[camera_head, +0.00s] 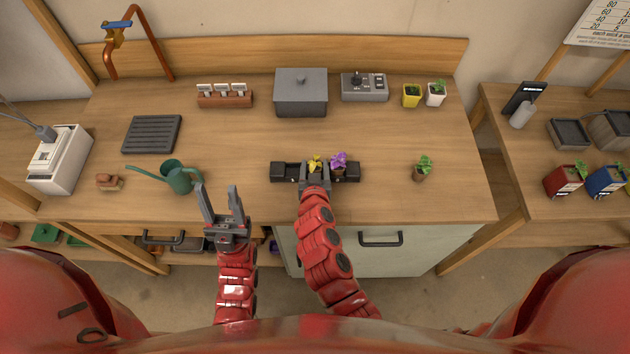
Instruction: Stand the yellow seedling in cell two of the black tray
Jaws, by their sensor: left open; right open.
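The long black tray (278,172) lies across the bench near its front middle. The yellow seedling (315,161) shows its yellow leaves at the middle of the tray, left of the purple seedling (338,160). My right gripper (314,172) is open at the tray's front, its fingers low around the yellow seedling's place. The gripper hides the seedling's base and part of the tray, so I cannot tell whether it sits fully in a cell. The tray's left end looks empty. My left gripper (222,198) is open and empty over the bench's front edge, left of the tray.
A green watering can (180,178) stands close to my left gripper. A potted green seedling (423,168) stands right of the tray. A grey lidded box (301,93), a control box (364,87) and a label rack (224,97) stand at the back. The bench behind the tray is clear.

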